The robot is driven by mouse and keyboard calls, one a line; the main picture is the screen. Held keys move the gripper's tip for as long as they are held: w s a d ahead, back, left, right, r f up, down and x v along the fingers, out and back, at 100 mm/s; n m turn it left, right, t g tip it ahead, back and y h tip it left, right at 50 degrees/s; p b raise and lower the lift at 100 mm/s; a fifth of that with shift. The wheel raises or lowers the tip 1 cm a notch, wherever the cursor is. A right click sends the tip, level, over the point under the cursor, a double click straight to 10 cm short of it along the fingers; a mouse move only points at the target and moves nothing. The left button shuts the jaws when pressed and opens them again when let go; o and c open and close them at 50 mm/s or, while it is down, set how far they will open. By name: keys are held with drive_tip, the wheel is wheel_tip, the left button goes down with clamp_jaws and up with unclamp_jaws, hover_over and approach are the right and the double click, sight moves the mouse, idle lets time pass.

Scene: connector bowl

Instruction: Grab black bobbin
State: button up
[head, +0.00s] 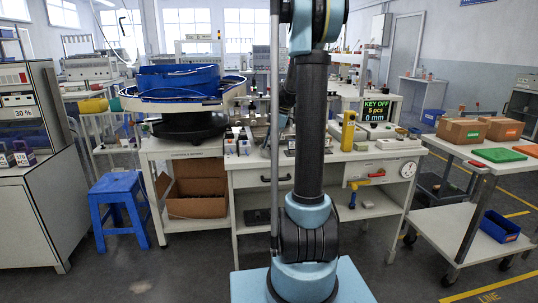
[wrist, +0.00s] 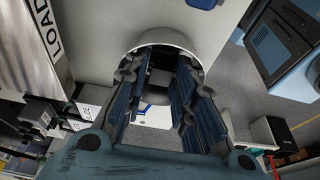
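I cannot pick out a black bobbin for sure in either view. In the head view, several small dark and pale items (head: 238,140) stand close together on the workbench (head: 240,163), too small to tell apart. My arm's upright part hides the bench's middle. My gripper (wrist: 157,78) shows in the wrist view with its two blue-padded fingers spread apart. The gripper is out of sight in the head view, where my arm runs up past the top edge.
A blue bowl feeder (head: 180,85) stands on the bench's left end. A cart (head: 450,225) with cartons (head: 463,131) stands at right. A yellow post (head: 348,130) and display (head: 376,111) stand on the bench.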

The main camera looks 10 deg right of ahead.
drive_tip(key=c, duration=0.5)
drive_tip(key=shift+o, duration=0.2)
drive_tip(key=shift+r, duration=0.15)
